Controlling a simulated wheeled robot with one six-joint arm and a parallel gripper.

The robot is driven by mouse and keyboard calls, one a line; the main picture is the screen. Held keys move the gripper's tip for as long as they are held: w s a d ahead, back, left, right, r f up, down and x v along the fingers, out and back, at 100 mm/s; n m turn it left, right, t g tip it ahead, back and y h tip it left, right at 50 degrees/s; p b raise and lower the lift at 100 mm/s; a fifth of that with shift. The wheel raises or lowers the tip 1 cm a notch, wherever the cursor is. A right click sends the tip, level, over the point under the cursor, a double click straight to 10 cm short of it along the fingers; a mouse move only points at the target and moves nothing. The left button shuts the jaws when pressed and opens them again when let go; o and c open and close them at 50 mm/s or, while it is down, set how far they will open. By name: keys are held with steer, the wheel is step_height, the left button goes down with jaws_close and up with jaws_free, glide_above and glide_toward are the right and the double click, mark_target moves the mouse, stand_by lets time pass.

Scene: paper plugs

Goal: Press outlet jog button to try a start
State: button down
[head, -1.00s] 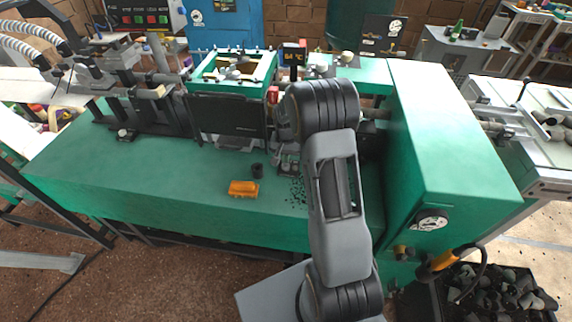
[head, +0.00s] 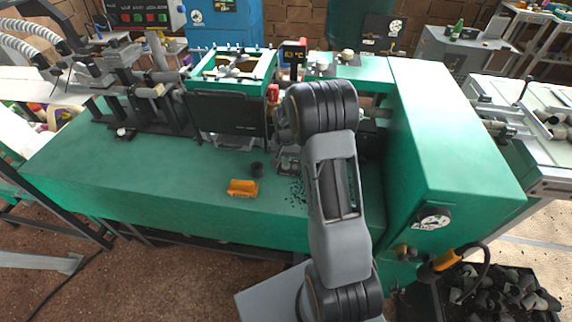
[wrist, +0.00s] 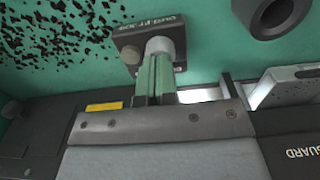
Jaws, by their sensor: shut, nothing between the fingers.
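The outlet jog button (wrist: 160,47) is a pale round cap on a small dark box (wrist: 128,52) in the wrist view. The box's lettering is upside down and partly covered. My gripper (wrist: 157,62) is shut with nothing between its greenish fingers. Its tips are right at the near side of the button and overlap its edge in view. I cannot tell whether they touch or press it.
Dark crumbs (wrist: 60,35) lie on the green bench (head: 110,170). A small black cup (head: 257,169) and an orange block (head: 242,188) stand near its front. The dark guard panel (head: 227,114) stands behind. A tall green housing (head: 455,140) is close on the right.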

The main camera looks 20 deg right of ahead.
steer(key=shift+f, duration=0.4)
steer(key=shift+f+b, duration=0.1)
steer(key=shift+b, duration=0.2)
stand_by(0.6)
steer(key=shift+r+p, duration=0.8)
steer(key=shift+r, duration=0.45)
steer(key=shift+r+p, duration=0.95)
steer(key=shift+r, duration=0.6)
